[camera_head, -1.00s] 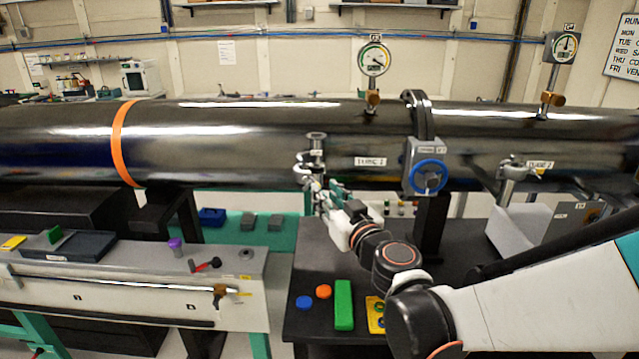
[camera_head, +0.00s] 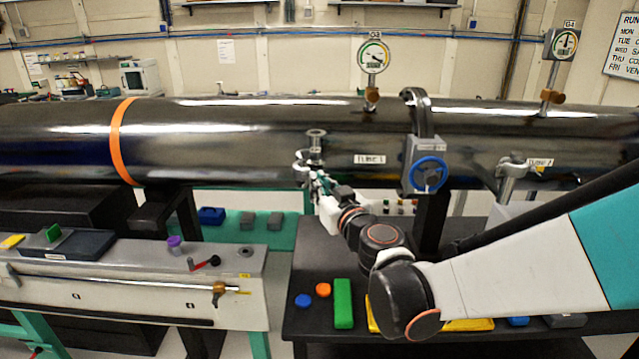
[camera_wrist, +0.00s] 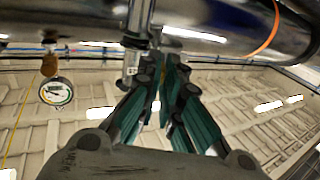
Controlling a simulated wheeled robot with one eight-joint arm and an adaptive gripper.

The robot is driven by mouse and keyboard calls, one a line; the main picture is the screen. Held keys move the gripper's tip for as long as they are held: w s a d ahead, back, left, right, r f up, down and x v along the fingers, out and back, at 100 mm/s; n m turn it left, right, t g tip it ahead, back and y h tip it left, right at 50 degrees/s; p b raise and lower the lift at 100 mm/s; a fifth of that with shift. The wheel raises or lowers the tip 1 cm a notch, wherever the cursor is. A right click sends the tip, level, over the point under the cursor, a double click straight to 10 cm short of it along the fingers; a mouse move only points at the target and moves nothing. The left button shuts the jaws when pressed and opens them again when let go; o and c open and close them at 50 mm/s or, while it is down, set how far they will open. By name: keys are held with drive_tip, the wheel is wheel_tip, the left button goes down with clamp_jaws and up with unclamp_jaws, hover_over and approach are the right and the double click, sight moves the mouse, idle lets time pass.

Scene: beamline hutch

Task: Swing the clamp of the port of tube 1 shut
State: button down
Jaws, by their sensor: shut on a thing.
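Tube 1 (camera_head: 240,145) is the long dark polished pipe across the head view, with a "TUBE 1" label. Its port (camera_head: 316,137) is a short silver stub with a flange, on the tube's near side; a silver fitting (camera_wrist: 135,45) shows in the wrist view. The silver clamp (camera_head: 301,168) is at the port, partly hidden by my fingers. My gripper (camera_head: 317,180) is at the clamp, just below the port. In the wrist view its teal-padded fingers (camera_wrist: 161,68) are close together beside the fitting. The held part and the clamp's exact angle are hard to make out.
A gate valve with a blue handwheel (camera_head: 428,175) stands right of the port. The port of tube 2 (camera_head: 512,172) is farther right. Gauge G3 (camera_head: 373,56) rises above the tube. Below, a black table (camera_head: 310,325) holds a green block (camera_head: 343,303) and coloured caps.

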drive_tip(key=shift+d, duration=0.15)
drive_tip(key=w+d+n+g+y, duration=0.8)
drive_tip(key=w+n+g+y, duration=0.2)
drive_tip(key=g, duration=0.3)
drive_tip(key=shift+n+g+y, duration=0.4)
drive_tip(key=shift+n, duration=0.4)
drive_tip(key=c, duration=1.8)
unclamp_jaws()
drive_tip(key=d, duration=0.4)
drive_tip(key=s+d, duration=0.1)
drive_tip(key=d, duration=0.6)
drive_tip(key=shift+s+d, duration=0.4)
